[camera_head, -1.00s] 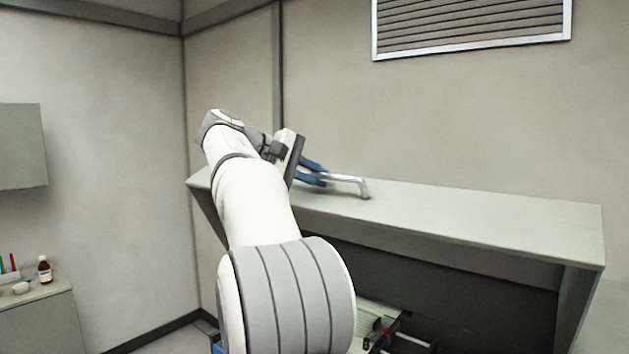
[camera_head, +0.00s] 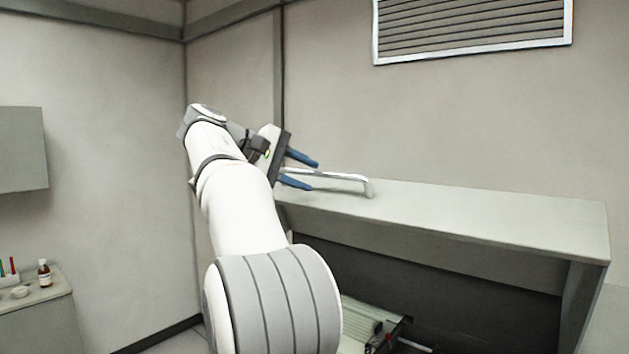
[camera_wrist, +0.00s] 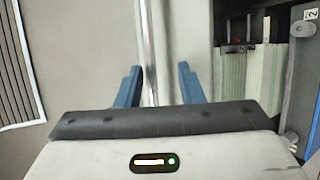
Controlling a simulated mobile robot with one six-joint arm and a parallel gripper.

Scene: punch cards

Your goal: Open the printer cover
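The printer cover (camera_head: 480,213) is a pale grey panel standing raised, with a dark opening below it. A silver bar handle (camera_head: 345,177) sits on its top face near the left end. My gripper (camera_head: 313,176) is open at the handle's left end, with its blue fingers apart. In the wrist view, the bar (camera_wrist: 148,45) runs between the two fingers of my gripper (camera_wrist: 160,68), nearer the left finger, with gaps visible on both sides.
Under the cover, a pale ribbed card stack (camera_head: 368,318) and dark machine parts show. A wall vent (camera_head: 470,30) is above. A counter (camera_head: 40,315) with a brown bottle (camera_head: 44,273) stands at left. A grey cabinet (camera_head: 20,150) hangs above it.

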